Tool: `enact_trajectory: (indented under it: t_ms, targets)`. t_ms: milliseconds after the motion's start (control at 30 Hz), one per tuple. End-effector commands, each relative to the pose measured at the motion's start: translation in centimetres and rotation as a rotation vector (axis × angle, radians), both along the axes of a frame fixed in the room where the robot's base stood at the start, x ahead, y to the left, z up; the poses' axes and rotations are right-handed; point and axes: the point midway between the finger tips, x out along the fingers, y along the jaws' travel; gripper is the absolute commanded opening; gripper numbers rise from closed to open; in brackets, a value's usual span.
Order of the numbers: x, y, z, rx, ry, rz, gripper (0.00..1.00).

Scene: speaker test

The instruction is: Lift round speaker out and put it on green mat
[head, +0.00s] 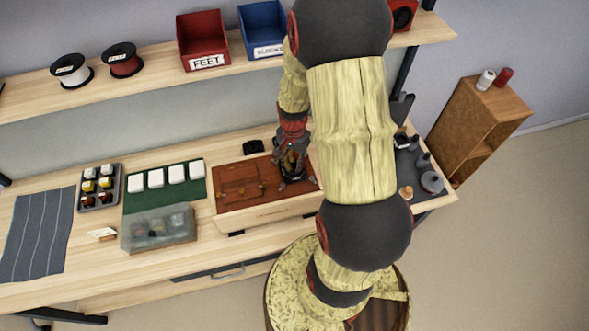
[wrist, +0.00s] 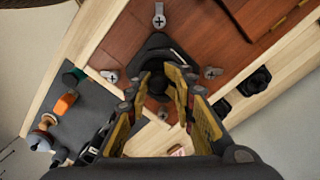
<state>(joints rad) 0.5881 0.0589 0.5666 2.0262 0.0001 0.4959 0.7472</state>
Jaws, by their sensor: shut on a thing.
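My gripper (head: 291,180) is over the right part of a red-brown wooden panel (head: 232,173) on the workbench. In the wrist view its two fingers (wrist: 164,86) are shut on a dark round part, which I take for the round speaker (wrist: 155,53). A black angular surround shows around it, and several silver clips (wrist: 159,18) sit about it on the panel. I cannot tell whether the speaker is clear of the panel. The green mat (head: 180,193) lies left of the panel with several white blocks on it.
A clear-lidded box (head: 160,230) stands in front of the mat, and a small parts tray (head: 100,187) is to its left. A grey tray with dark parts (head: 432,182) is right of the panel. My arm hides part of the bench. A shelf with bins (head: 203,40) runs behind.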

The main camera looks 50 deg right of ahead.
Motion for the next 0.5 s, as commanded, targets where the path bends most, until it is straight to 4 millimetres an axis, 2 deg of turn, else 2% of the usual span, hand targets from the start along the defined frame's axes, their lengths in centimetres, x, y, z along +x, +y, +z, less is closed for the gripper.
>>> enact_trajectory:
  t_ms: [500]
  targets:
    - [0.2,-0.2,3.2,-0.004,-0.005,0.0,0.0]
